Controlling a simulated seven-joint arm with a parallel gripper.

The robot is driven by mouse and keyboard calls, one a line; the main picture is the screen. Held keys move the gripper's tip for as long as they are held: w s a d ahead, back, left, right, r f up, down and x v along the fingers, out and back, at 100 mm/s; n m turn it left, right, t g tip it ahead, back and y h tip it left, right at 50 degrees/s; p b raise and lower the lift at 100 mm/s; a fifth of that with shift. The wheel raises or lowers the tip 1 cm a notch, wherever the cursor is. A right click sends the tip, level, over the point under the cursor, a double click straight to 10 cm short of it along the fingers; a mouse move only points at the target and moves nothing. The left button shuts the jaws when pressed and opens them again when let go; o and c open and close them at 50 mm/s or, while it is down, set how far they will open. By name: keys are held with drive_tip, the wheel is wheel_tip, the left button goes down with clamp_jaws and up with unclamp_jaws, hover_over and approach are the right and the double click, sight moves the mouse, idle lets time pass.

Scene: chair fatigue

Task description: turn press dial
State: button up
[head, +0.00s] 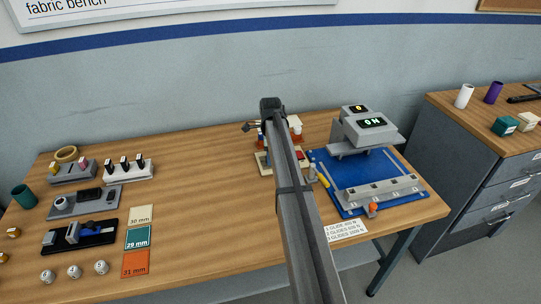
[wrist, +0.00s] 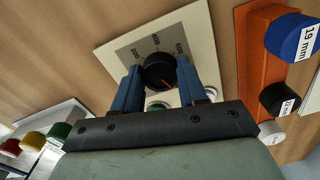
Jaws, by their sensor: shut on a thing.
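The black press dial (wrist: 158,66) is in the upper middle of the wrist view, on a cream panel (wrist: 122,48) with a printed number scale. A small red mark shows on the dial. My gripper (wrist: 158,76) has its blue fingers on both sides of the dial and is shut on it. A green button and a red button, partly hidden by the fingers, are on the same panel. In the head view the panel (head: 262,158) is mostly hidden behind my arm. The grey press (head: 365,130) stands to its right, with a display reading 0 N.
An orange rack (wrist: 262,60) with a blue 19 mm cap and dark and white caps stands close right of the panel. A white block with red, yellow and green knobs (wrist: 60,130) is at lower left. The table middle (head: 200,170) is clear.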

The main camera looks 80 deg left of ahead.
drive_tip(key=shift+m, duration=0.6)
drive_tip(key=o, duration=1.1)
drive_tip(key=shift+c, duration=0.2)
wheel_tip(320, 180, up, 14)
drive_tip(key=shift+f, duration=0.15)
drive_tip(key=shift+w, duration=0.1)
